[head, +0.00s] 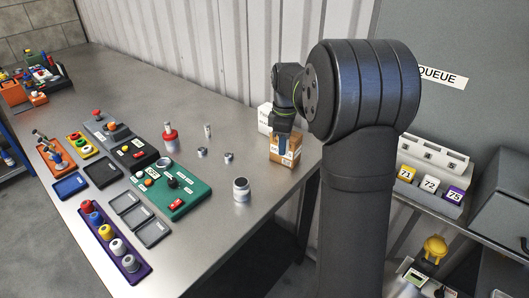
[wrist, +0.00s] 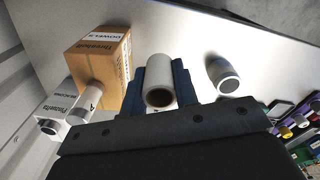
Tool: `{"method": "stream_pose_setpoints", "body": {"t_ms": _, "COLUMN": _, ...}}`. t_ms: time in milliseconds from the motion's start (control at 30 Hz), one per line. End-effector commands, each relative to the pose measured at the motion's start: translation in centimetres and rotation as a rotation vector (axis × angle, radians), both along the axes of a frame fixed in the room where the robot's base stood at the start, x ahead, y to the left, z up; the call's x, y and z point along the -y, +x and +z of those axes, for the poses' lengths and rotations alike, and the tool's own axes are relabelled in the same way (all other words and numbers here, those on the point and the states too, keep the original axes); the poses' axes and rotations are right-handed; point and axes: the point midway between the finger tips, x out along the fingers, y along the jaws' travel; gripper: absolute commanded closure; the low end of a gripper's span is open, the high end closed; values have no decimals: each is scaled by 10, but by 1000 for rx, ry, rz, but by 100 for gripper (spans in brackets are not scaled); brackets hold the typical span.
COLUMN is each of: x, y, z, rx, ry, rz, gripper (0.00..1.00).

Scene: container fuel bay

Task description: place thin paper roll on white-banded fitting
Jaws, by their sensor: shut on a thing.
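My gripper (head: 282,146) is over the right end of the steel bench, in front of a cardboard box in the head view. In the wrist view its two dark blue fingers are shut on a white paper roll (wrist: 159,72), with the roll's open brown core facing the camera. The head view does not show the held roll clearly. A white fitting (head: 117,246) stands in a purple tray (head: 145,267) at the near left of the bench, among red, blue and yellow ones. It is far from my gripper. I cannot make out bands on these fittings.
The cardboard box (head: 287,156) and a white box (head: 265,117) stand close to my gripper. The far bench is mostly bare.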

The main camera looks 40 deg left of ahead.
Motion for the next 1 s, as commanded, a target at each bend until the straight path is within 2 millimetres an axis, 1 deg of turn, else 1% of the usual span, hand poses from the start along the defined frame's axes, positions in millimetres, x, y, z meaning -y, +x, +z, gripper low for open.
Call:
{"method": "stream_pose_setpoints", "body": {"t_ms": 67, "x": 6, "y": -5, "z": 9, "rx": 2, "ry": 2, "rz": 21, "gripper": 94}}
{"method": "stream_pose_setpoints", "body": {"t_ms": 167, "x": 16, "y": -19, "z": 22, "rx": 3, "ry": 4, "rz": 74, "gripper": 94}}
{"method": "stream_pose_setpoints", "body": {"t_ms": 300, "x": 31, "y": -45, "z": 42, "rx": 3, "ry": 4, "rz": 170, "gripper": 94}}
{"method": "stream_pose_setpoints", "body": {"t_ms": 400, "x": 42, "y": -63, "z": 53, "rx": 1, "ry": 3, "rz": 235, "gripper": 94}}
{"method": "stream_pose_setpoints", "body": {"t_ms": 500, "x": 51, "y": -76, "z": 60, "rx": 0, "ry": 2, "rz": 284, "gripper": 94}}
{"method": "stream_pose_setpoints", "body": {"t_ms": 633, "x": 57, "y": -86, "z": 65, "rx": 0, "ry": 2, "rz": 322, "gripper": 94}}
{"method": "stream_pose_setpoints", "body": {"t_ms": 700, "x": 53, "y": -91, "z": 62, "rx": -2, "ry": 1, "rz": 332, "gripper": 94}}
{"method": "stream_pose_setpoints", "body": {"t_ms": 767, "x": 46, "y": -96, "z": 57, "rx": -4, "ry": 1, "rz": 337, "gripper": 94}}
{"method": "stream_pose_setpoints", "body": {"t_ms": 1000, "x": -2, "y": -121, "z": 24, "rx": -4, "ry": -1, "rz": 338, "gripper": 94}}
